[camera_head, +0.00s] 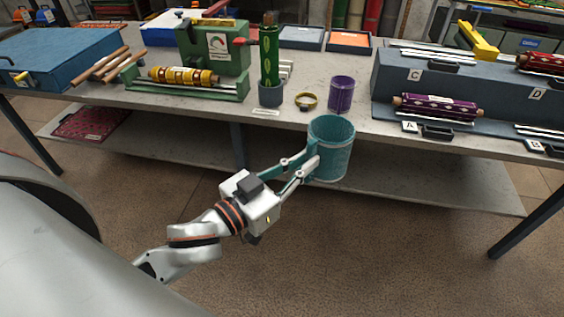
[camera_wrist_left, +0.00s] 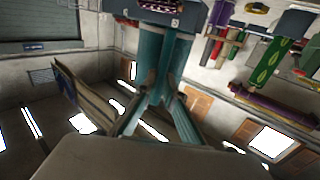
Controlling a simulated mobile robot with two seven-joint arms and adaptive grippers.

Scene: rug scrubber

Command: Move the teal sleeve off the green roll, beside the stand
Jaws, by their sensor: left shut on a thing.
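The teal sleeve (camera_head: 335,155) is a wide, open-topped tube, held roughly upright in front of the table's front edge. My left gripper (camera_head: 313,158) is shut on the left side of its wall. The sleeve also fills the upper middle of the left wrist view (camera_wrist_left: 150,45). The green roll (camera_head: 269,55) stands upright on the table in a short grey-blue stand (camera_head: 271,95), behind and left of the sleeve and apart from it. My right gripper is not in view.
A green machine (camera_head: 212,50) is to the left. A grey tiered rack (camera_head: 390,75) with rolls is to the right. A lower shelf (camera_head: 400,185) runs under the table.

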